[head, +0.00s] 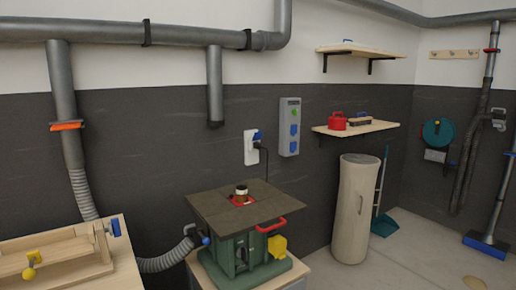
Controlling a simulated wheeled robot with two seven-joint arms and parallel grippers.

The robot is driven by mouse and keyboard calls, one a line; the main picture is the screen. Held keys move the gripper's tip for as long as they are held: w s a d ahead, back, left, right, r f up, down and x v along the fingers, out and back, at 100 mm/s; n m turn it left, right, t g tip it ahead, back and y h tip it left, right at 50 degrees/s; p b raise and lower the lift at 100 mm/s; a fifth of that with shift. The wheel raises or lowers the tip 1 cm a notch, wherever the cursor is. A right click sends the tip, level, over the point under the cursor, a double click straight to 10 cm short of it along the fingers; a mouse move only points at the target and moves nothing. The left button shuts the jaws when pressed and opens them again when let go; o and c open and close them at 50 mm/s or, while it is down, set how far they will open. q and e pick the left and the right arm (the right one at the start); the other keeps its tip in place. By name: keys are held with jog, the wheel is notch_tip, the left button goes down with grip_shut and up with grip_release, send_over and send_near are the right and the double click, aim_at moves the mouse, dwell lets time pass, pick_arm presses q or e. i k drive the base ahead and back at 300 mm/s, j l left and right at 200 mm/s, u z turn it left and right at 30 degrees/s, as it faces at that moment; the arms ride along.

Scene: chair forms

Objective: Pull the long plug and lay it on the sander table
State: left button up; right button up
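A blue plug (258,136) sits at the upper part of a white wall socket box (249,154) on the dark wall. A black cable (267,163) runs from it down behind the sander table (217,208). Whether this is the long plug is too small to tell. The sander table is a dark square top on a green machine body (238,262). A short spindle (241,191) stands up in a red ring near its middle; the rest of the top is bare. Neither of my grippers is in view.
A grey panel (289,127) with blue and green sockets hangs right of the plug. A red handle (270,226) and yellow box (277,246) are at the machine's front. A ribbed hose (165,262) joins its left side. A beige cylinder (355,210) stands right; a wooden bench (70,252) is left.

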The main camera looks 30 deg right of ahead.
aim_at(257, 145)
jog(key=i+l, duration=0.25)
jog(key=l, duration=0.15)
jog(key=i+l, duration=0.25)
jog(key=l, duration=0.2)
jog(key=i+l, duration=0.2)
jog(key=l, duration=0.2)
jog(key=i+l, duration=0.25)
jog(key=l, duration=0.2)
jog(key=i+l, duration=0.25)
jog(key=l, duration=0.15)
jog(key=i+l, duration=0.25)
jog(key=l, duration=0.15)
jog(key=i+l, duration=0.25)
jog(key=l, duration=0.2)
jog(key=k+z, duration=0.05)
